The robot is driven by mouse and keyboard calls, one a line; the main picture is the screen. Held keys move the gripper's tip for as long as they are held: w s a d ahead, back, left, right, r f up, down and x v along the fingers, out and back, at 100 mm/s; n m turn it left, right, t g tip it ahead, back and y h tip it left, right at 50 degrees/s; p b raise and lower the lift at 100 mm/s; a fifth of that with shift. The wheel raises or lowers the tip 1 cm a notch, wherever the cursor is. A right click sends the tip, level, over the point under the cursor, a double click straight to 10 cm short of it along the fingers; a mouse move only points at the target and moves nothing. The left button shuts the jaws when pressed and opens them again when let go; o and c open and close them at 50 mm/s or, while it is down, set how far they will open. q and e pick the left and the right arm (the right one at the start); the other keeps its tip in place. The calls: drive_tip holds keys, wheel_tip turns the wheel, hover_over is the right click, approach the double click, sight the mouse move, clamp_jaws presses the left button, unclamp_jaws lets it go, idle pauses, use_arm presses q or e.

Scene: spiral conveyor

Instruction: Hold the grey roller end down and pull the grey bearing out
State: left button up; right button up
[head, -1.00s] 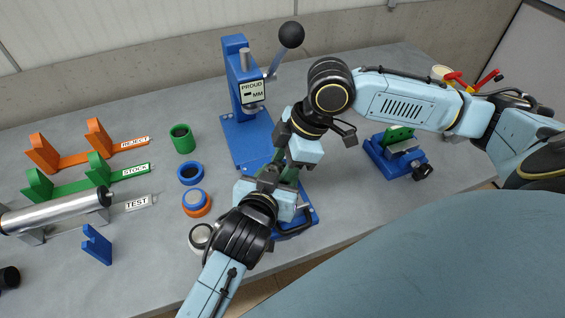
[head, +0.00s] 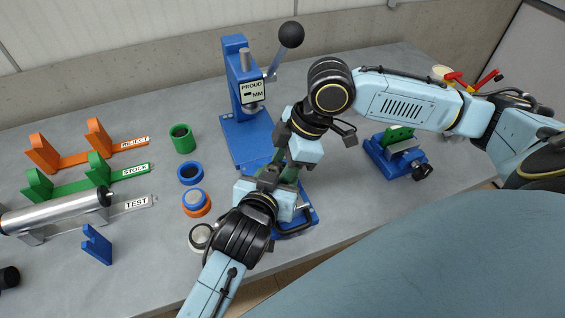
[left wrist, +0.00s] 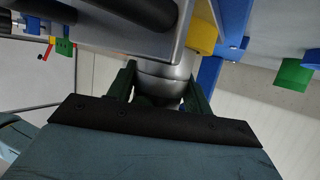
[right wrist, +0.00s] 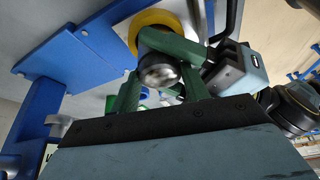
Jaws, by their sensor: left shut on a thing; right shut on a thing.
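My left gripper (head: 270,180) and right gripper (head: 287,160) meet in the middle of the head view, above a blue fixture (head: 305,217). They hide most of what they hold there. In the left wrist view, the green fingers are shut on a rounded grey metal piece, which I take as the grey roller end (left wrist: 165,78). In the right wrist view, the green fingers close around a shiny round metal piece, which I take as the grey bearing (right wrist: 158,72). A yellow ring (right wrist: 150,22) shows behind it. Whether bearing and roller end still touch is hidden.
A blue press with a black knob (head: 245,110) stands behind the grippers. Green, blue and orange cups (head: 182,140) stand to its left. Reject, stock and test racks (head: 120,204) are at far left, with a long roller (head: 55,212). A blue clamp (head: 397,158) stands right.

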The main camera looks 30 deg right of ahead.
sight(274, 170)
drive_tip(key=shift+d, duration=0.1)
idle(0.8)
drive_tip(key=o, duration=0.4)
drive_tip(key=shift+f, duration=0.1)
drive_tip(key=c, duration=0.5)
drive_tip(key=shift+r, duration=1.55)
drive_tip(key=shift+r, duration=0.25)
drive_tip(key=shift+r, duration=0.1)
